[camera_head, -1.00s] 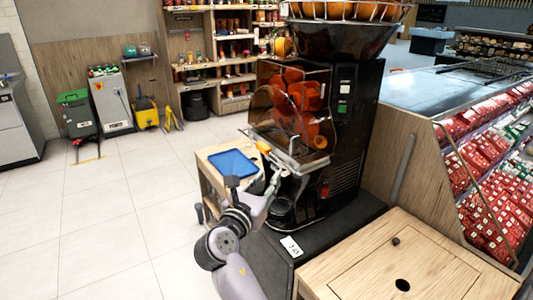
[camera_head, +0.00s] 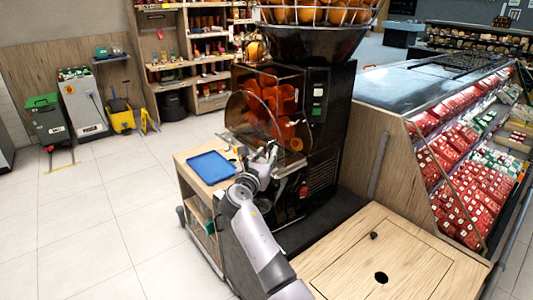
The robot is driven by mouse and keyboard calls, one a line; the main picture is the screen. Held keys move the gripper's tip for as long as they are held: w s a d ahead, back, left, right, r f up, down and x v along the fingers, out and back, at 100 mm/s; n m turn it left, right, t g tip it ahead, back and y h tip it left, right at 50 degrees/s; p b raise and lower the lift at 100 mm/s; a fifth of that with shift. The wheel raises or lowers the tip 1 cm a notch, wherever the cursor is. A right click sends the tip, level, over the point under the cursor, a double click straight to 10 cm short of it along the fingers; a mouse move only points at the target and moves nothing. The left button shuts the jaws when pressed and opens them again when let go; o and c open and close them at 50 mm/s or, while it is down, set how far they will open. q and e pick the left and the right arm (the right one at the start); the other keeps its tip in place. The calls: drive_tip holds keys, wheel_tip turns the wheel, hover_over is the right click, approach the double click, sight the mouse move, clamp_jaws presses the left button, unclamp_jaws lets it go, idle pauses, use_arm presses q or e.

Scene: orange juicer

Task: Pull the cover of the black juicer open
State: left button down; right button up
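The black juicer (camera_head: 325,130) stands right of centre in the head view, with orange squeezing drums (camera_head: 280,98) inside. Its clear, smoky cover (camera_head: 246,118) stands at an angle out from the front of the drums, toward the left, and looks at least partly open. My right gripper (camera_head: 266,157) is at the lower edge of the cover, in front of the juicer. Its fingers are small and overlap the cover, so I cannot tell whether they grip it. My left gripper is out of view.
A blue tray (camera_head: 211,167) lies on a wooden cart left of my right gripper. A wooden counter with a lid (camera_head: 375,255) is at the front right. A display case of red packages (camera_head: 470,165) stands at the right.

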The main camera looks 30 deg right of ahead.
drive_tip(key=shift+w+d, duration=0.15)
drive_tip(key=shift+d, duration=0.05)
clamp_jaws()
idle(0.3)
idle(0.5)
